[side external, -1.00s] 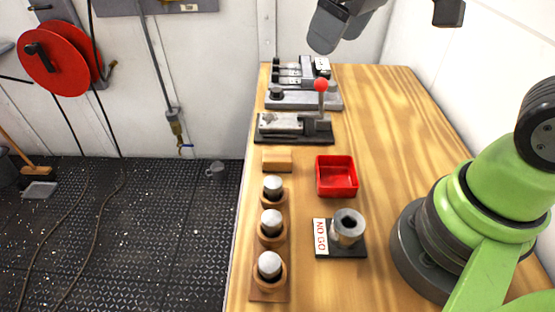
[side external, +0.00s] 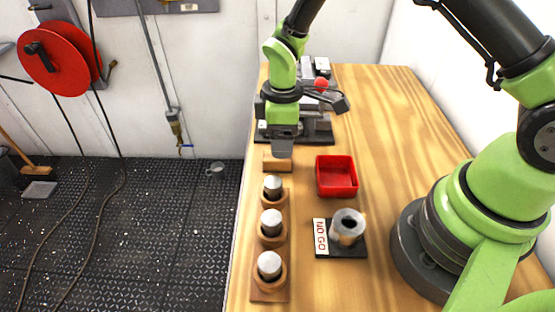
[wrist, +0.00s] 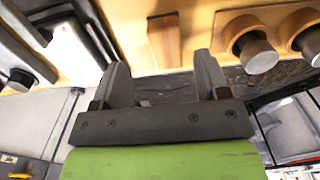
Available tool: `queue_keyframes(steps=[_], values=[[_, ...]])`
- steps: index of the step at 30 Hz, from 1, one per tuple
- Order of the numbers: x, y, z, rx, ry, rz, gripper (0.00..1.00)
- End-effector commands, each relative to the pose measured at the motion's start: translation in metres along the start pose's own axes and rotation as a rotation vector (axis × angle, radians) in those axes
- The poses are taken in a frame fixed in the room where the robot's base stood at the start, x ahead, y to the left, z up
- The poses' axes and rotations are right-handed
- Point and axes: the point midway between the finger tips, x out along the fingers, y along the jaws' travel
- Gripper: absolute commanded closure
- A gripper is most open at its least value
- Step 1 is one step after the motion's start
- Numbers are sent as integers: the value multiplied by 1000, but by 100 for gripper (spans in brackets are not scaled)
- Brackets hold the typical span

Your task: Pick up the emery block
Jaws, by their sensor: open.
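The emery block, a small tan rectangular block (side external: 277,165), lies on the wooden table near its left edge, above the row of wooden-based plugs. My gripper (side external: 284,148) is over the block's far side in the side view and hides part of it. In the wrist view, the block (wrist: 164,41) shows beyond the two fingertips, roughly between their lines. My gripper (wrist: 163,70) is open there, with nothing between its fingers. I cannot tell exactly how high the fingertips are above the block.
A red tray (side external: 337,177) stands right of the block. Wooden holders with metal plugs (side external: 272,224) stand in front of it. A NO GO plate (side external: 340,250) carries a metal ring. A toggle clamp fixture (side external: 320,127) stands behind.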

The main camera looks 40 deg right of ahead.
Motion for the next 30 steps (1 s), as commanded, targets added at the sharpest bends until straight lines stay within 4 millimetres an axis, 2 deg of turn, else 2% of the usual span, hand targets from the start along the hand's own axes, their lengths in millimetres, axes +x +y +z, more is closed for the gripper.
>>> queue_keyframes(steps=[11, 19, 20, 24, 27, 30], values=[[48, -7, -5, 1, -1, -2, 32], [52, -6, -5, 2, 2, 0, 32], [52, -6, -5, 2, 2, 0, 34], [52, -6, -5, 2, 2, 0, 66], [52, -6, -5, 2, 1, 0, 86], [52, -6, -5, 2, 2, 0, 87]])
